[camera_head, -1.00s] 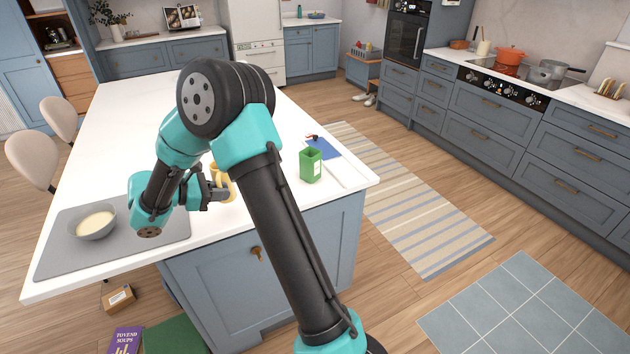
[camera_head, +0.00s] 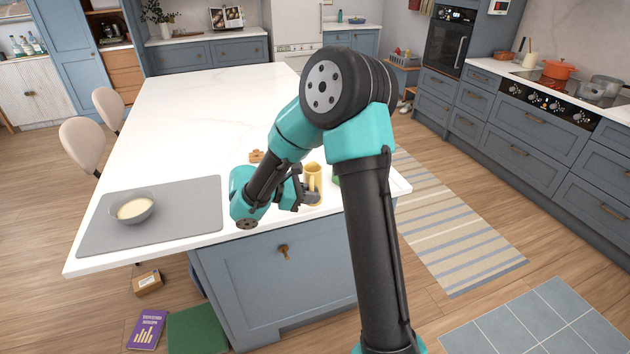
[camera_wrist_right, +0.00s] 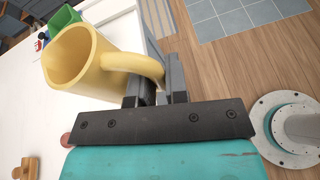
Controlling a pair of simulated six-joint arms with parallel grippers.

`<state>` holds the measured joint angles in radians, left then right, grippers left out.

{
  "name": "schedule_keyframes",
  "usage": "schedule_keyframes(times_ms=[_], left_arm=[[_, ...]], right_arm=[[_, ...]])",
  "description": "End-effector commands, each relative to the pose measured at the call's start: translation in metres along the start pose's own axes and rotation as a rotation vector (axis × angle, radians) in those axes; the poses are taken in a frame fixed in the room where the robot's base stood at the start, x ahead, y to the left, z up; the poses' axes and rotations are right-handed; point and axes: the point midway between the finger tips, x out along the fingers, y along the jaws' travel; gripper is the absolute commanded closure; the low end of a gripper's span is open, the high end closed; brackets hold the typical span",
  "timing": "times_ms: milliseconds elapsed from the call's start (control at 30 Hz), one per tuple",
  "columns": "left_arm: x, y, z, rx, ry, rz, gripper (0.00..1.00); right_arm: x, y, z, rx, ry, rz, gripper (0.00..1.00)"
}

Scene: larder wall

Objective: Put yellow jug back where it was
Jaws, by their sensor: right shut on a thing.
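The yellow jug (camera_head: 313,176) shows in the head view near the front edge of the white island, towards its right end. In the right wrist view the jug (camera_wrist_right: 75,62) is tilted in the picture, with its open mouth to the left and its handle between my fingers. My right gripper (camera_head: 308,198) is shut on this handle; it also shows in the wrist view (camera_wrist_right: 157,85). I cannot tell whether the jug's base touches the worktop. My left gripper is not in view.
A grey mat (camera_head: 185,215) with a bowl (camera_head: 134,208) lies on the island's left front. A small wooden item (camera_head: 256,156) lies behind my right gripper. A green container (camera_wrist_right: 62,20) stands beyond the jug, mostly hidden by my arm in the head view. The island's (camera_head: 215,100) middle is clear.

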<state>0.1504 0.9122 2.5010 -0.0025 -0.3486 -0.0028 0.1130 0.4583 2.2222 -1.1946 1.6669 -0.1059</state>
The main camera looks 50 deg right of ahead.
Motion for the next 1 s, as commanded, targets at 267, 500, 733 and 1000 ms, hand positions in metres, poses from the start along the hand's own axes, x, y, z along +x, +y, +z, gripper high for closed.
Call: schedule_keyframes(times_ms=[267, 500, 733, 1000], left_arm=[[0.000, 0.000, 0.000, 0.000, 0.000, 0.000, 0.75], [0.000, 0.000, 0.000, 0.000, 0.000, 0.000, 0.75], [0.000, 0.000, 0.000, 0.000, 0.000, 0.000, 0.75], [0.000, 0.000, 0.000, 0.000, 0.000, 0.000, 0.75]], right_arm=[[0.014, 0.042, -0.006, 0.003, -0.001, -0.004, 1.00], [0.029, 0.088, -0.011, 0.004, -0.001, -0.004, 1.00], [0.041, 0.128, -0.016, 0.002, -0.001, -0.002, 1.00], [0.044, 0.141, -0.017, 0.001, -0.001, -0.001, 1.00]])
